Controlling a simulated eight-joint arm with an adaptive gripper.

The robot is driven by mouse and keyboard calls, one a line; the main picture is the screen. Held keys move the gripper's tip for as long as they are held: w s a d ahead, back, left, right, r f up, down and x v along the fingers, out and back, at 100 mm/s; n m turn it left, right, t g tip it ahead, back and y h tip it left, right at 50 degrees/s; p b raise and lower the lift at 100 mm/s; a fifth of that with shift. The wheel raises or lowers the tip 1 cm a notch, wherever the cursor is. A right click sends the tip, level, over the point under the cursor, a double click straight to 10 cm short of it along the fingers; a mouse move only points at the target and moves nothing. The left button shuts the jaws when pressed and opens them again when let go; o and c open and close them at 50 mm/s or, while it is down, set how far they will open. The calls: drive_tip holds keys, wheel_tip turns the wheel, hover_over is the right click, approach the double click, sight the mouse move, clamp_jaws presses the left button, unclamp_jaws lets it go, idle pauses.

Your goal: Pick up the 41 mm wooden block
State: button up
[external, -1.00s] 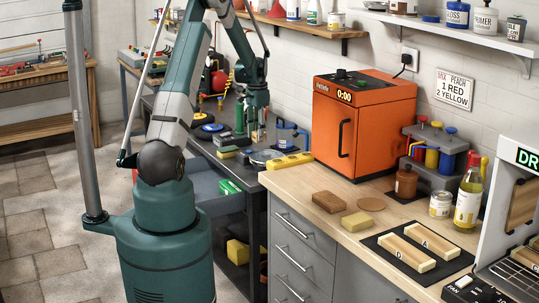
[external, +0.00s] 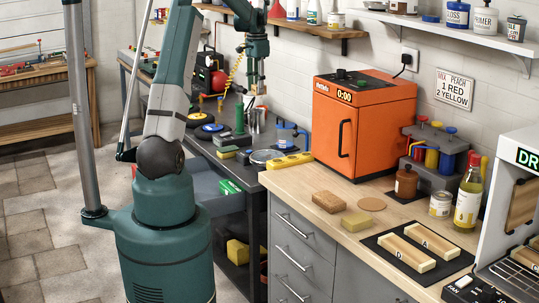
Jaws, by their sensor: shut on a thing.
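My gripper (external: 258,94) is shut, pointing down above the dark bench (external: 232,174) at the back, near the wall. A small tan wooden block (external: 260,102) shows at its fingertips, held clear above the bench. It is small in the picture and mostly covered by the fingers, so its exact shape and size are hard to tell.
Grey cups (external: 255,120), a blue clamp-like item (external: 291,136), a round metal dish (external: 264,156) and a yellow level (external: 289,160) crowd the bench below. An orange oven (external: 365,125) stands to the right. A wooden shelf (external: 318,29) hangs behind.

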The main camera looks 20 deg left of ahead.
drive_tip(key=shift+r, duration=0.9)
